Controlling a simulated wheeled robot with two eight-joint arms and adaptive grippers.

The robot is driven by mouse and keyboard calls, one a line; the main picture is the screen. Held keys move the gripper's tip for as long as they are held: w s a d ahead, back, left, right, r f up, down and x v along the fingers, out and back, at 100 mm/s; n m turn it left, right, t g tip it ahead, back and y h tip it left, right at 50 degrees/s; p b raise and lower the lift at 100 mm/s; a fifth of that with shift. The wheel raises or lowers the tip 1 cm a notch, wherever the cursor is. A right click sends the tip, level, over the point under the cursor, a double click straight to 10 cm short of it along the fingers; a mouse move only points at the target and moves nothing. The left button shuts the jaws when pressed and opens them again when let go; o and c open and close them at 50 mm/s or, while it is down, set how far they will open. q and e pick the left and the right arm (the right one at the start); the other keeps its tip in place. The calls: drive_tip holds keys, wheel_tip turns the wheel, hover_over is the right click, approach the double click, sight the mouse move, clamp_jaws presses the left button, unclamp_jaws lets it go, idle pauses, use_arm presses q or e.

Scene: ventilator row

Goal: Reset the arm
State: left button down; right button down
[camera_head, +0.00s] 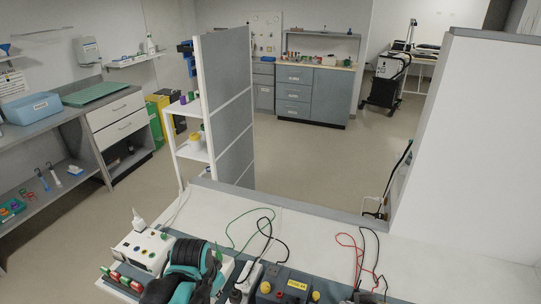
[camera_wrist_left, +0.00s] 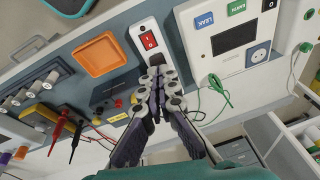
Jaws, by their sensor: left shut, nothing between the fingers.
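My left arm, teal and black, comes in at the bottom of the head view (camera_head: 192,268), over the bench; its fingertips cannot be made out there. In the left wrist view my left gripper (camera_wrist_left: 158,78) is shut and empty. Its fingertips appear just below a white power strip with a red rocker switch (camera_wrist_left: 148,40); whether they touch it, I cannot tell. A white device with a dark screen and coloured buttons (camera_wrist_left: 232,38) is to the right of the fingers. It also stands left of my arm in the head view (camera_head: 147,247). My right gripper is not in view.
An orange tray (camera_wrist_left: 99,57) and red and black probes (camera_wrist_left: 70,128) are left of the fingers. Loose green, black and red cables (camera_head: 352,243) lie on the bench. A grey partition (camera_head: 228,105) stands behind it. The floor (camera_head: 300,155) beyond is clear.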

use_arm(q)
drive_tip(key=s+a+r+n+t, duration=0.2)
drive_tip(key=s+r+n+t, duration=0.2)
drive_tip(key=s+r+n, duration=0.1)
drive_tip(key=shift+s+a+r+n, duration=0.3)
drive_tip(key=shift+s+n, duration=0.2)
drive_tip(key=shift+s, duration=0.5)
